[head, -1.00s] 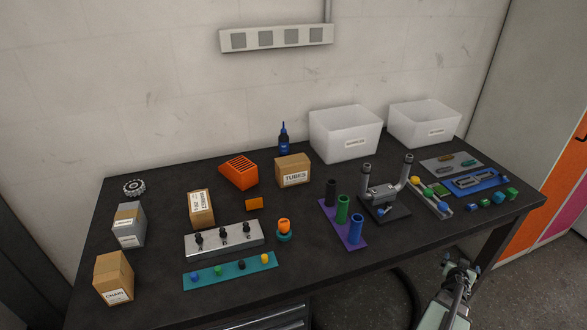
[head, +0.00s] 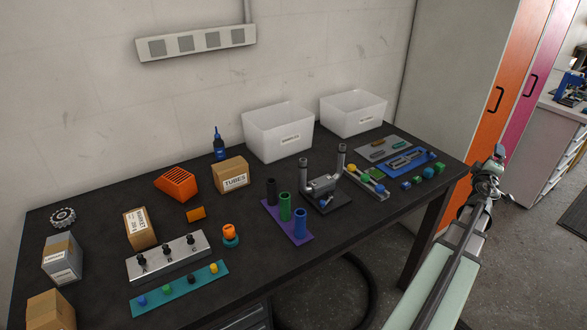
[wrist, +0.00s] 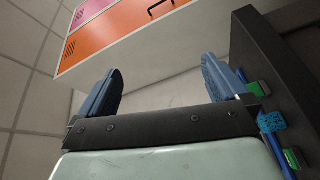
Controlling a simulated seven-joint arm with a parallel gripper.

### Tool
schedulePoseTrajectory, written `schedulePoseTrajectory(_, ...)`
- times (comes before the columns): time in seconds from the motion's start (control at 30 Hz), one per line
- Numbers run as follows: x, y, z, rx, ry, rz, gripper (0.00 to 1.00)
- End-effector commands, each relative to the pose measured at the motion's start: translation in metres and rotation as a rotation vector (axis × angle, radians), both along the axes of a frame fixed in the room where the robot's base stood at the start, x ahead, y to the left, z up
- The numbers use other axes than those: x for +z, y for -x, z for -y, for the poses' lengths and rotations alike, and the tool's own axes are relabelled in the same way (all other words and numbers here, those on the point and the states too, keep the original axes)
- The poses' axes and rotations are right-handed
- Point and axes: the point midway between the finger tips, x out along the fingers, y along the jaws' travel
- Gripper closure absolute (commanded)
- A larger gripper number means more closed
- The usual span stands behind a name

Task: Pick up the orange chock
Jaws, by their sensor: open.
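The orange chock (head: 176,185), a ribbed wedge-shaped block, stands on the dark table at the back left, left of the TUBES box (head: 230,177). A smaller orange block (head: 196,213) lies just in front of it. My gripper (wrist: 162,85) is open and empty in the wrist view, with its two blue-grey fingers apart. In the head view my gripper (head: 497,158) is beyond the table's right end, far from the chock. The wrist view does not show the chock.
The dark table (head: 340,232) has some bare surface at its front middle. A purple tube rack (head: 287,219) and a metal fixture (head: 322,186) stand mid-table. Cabinets (head: 490,110) are at right.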

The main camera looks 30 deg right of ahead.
Motion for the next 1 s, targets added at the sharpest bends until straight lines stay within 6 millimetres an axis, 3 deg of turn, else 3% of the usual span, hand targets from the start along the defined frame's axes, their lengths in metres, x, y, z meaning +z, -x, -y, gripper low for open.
schedulePoseTrajectory(0.03,0.015,0.003,0.004,-0.005,0.032,-0.03,0.0)
schedulePoseTrajectory(0.2,0.053,0.007,0.01,-0.023,0.111,-0.104,0.0)
schedulePoseTrajectory(0.37,0.086,-0.001,0.008,-0.035,0.146,-0.083,0.0)
schedulePoseTrajectory(0.5,0.103,-0.027,-0.004,-0.028,0.107,0.062,0.0)
schedulePoseTrajectory(0.67,0.11,-0.06,-0.021,-0.014,0.017,0.272,0.0)
schedulePoseTrajectory(0.87,0.116,-0.118,-0.055,0.016,-0.173,0.623,0.0)
schedulePoseTrajectory(1.0,0.114,-0.166,-0.089,0.035,-0.366,0.899,0.0)
